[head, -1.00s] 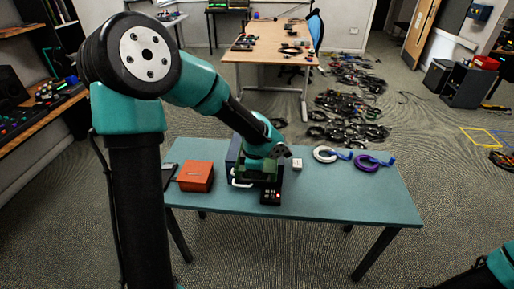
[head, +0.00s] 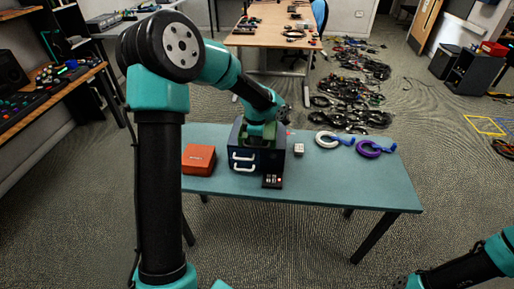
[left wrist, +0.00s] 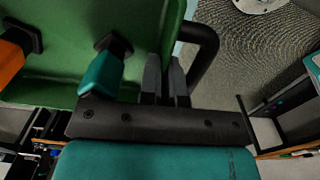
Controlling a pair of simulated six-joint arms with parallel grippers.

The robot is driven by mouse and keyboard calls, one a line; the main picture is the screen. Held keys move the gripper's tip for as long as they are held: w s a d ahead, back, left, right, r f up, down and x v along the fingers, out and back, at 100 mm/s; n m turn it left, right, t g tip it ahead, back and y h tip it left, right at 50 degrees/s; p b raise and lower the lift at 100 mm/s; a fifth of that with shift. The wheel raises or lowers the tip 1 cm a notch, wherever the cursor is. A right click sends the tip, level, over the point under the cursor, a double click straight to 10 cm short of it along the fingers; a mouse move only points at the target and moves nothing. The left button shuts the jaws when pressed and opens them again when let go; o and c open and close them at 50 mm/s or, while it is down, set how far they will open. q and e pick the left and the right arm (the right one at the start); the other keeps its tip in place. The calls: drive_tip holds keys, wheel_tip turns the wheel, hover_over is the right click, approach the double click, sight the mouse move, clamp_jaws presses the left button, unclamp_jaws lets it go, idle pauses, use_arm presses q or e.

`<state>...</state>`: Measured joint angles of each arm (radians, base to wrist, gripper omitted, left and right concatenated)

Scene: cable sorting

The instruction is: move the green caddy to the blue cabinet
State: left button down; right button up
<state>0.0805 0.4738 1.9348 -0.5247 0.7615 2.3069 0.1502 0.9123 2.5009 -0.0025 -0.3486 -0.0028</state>
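The blue cabinet (head: 273,160) stands on the teal table with two white handles on its front. The green caddy (head: 262,131) is at the cabinet's top, partly hidden by my left arm. I cannot tell whether it rests there or hangs just above. In the left wrist view the caddy (left wrist: 60,75) fills the upper left, with a teal-handled and an orange-handled item inside. My left gripper (left wrist: 166,75) has its fingers close together at the caddy's wall, beside a black curved handle (left wrist: 207,55). The left gripper also shows in the head view (head: 266,117). My right gripper is out of frame.
An orange-red box (head: 199,159) sits left of the cabinet. A black device (head: 272,181) lies in front of it. A small white block (head: 299,149), a white cable coil (head: 326,139) and a purple one (head: 368,149) lie to the right. The table's front right is clear.

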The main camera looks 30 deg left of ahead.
use_arm(q)
drive_tip(key=w+a, duration=0.1)
drive_tip(key=w, duration=0.1)
drive_tip(key=w+a, duration=0.2)
drive_tip(key=w, duration=0.1)
drive_tip(key=shift+w+a+f, duration=0.2)
drive_tip(key=shift+w+a, duration=0.15)
drive_tip(key=shift+f, duration=1.85)
drive_tip(key=c, duration=1.7)
unclamp_jaws()
drive_tip(key=shift+s+f, duration=0.1)
drive_tip(key=shift+f, duration=0.05)
drive_tip(key=shift+c, duration=0.2)
drive_tip(key=o, duration=0.4)
wheel_tip(320, 180, up, 12)
drive_tip(key=shift+s+d+r, duration=0.1)
drive_tip(key=shift+r, duration=0.05)
